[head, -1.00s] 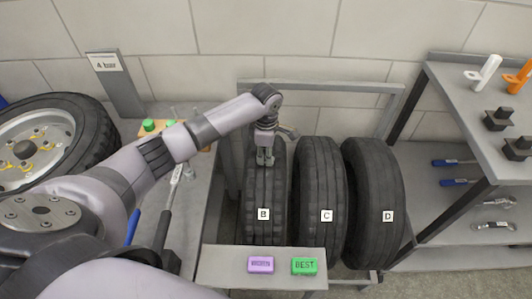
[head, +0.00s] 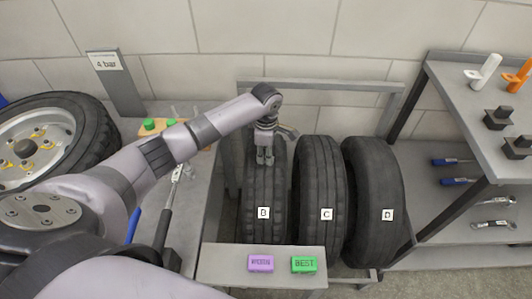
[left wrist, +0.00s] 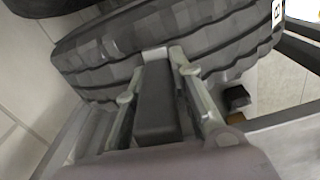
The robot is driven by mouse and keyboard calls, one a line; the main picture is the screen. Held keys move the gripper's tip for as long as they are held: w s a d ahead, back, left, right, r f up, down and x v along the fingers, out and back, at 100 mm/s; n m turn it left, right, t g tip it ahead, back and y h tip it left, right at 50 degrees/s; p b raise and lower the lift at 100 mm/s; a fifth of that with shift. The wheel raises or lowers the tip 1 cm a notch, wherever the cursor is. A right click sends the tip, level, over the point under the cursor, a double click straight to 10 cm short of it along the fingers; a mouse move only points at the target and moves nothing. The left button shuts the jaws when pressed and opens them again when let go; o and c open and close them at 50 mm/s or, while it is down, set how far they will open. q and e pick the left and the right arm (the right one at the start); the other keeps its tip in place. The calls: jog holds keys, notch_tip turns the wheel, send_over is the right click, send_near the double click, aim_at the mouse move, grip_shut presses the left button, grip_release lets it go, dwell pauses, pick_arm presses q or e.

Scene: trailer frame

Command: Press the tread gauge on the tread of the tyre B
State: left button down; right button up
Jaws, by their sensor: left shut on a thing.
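Tyre B (head: 262,220) stands upright in the rack, at the left of the row, with its label facing me. My left gripper (head: 265,158) points down at the upper part of its tread. In the left wrist view my left gripper (left wrist: 160,75) is shut on a dark grey block, the tread gauge (left wrist: 156,105). The gauge's far end is at the tread of a tyre (left wrist: 110,60); I cannot tell whether it touches. In the head view the gauge is hidden by the gripper. My right gripper is not in view.
Tyre C (head: 320,185) and tyre D (head: 375,180) stand to the right of tyre B. A small shelf (head: 225,262) in front holds a purple block (head: 261,263) and a green BEST block (head: 304,264). A wheel (head: 40,140) lies at left. A shelf unit (head: 470,115) stands at right.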

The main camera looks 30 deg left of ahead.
pick_arm(q)
jog(key=shift+s+d+f+p, duration=0.1)
jog(key=shift+s+f+p, duration=0.2)
jog(key=shift+p, duration=0.25)
dwell(2.3)
jog(key=r+p, duration=0.2)
jog(key=p, duration=0.1)
jog(key=r+p, duration=0.2)
jog(key=p, duration=0.1)
jog(key=r+p, duration=0.2)
jog(key=shift+w+r+p, duration=0.25)
jog(key=shift+p, duration=0.15)
dwell(0.7)
